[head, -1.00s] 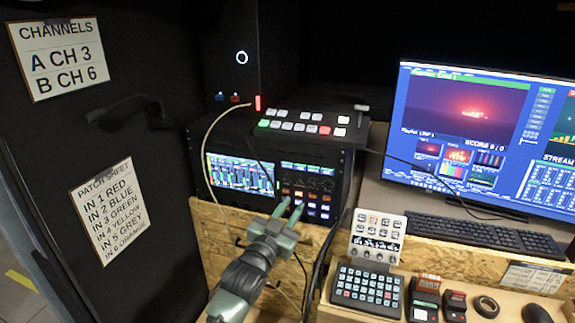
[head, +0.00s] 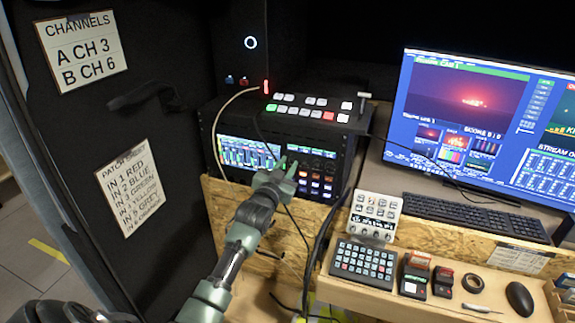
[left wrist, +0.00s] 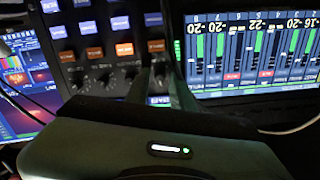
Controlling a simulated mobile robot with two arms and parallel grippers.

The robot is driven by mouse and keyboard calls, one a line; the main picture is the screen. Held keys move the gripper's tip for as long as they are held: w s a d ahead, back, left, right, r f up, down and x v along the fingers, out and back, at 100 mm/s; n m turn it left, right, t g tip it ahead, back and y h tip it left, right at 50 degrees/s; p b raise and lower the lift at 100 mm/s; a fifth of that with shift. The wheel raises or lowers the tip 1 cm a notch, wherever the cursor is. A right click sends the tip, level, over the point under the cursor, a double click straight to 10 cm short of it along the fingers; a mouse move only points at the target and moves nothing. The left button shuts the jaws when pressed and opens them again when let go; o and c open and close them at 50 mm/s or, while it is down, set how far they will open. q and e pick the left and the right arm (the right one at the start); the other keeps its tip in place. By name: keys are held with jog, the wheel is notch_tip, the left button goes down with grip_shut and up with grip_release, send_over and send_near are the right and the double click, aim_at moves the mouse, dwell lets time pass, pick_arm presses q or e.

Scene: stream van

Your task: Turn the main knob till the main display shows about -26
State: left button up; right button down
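The rack mixer (head: 335,145) stands on a wooden shelf, with a lit screen (head: 240,152) at its left and knobs and lit buttons at its right. My left gripper (head: 287,168) is at the panel just right of the screen and hides part of it. In the left wrist view the panel is upside down; the screen (left wrist: 250,50) shows green level bars and numbers near -20. My left gripper (left wrist: 162,78) has its fingers apart, with a knob (left wrist: 160,70) between or just beyond them. I cannot tell whether they touch it. My right gripper is not in view.
A switcher (head: 310,106) lies on the mixer. A thin cable loops left of the screen. A keypad (head: 365,264), a small white panel (head: 375,215), a keyboard (head: 475,215) and a monitor (head: 490,125) stand to the right. A black door or panel is at the left.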

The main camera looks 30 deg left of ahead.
pick_arm(q)
grip_shut()
jog(key=n+p, duration=0.1)
jog(key=n, duration=0.1)
jog(key=shift+n, duration=0.3)
jog(key=shift+n+p, duration=0.45)
jog(key=shift+n, duration=1.65)
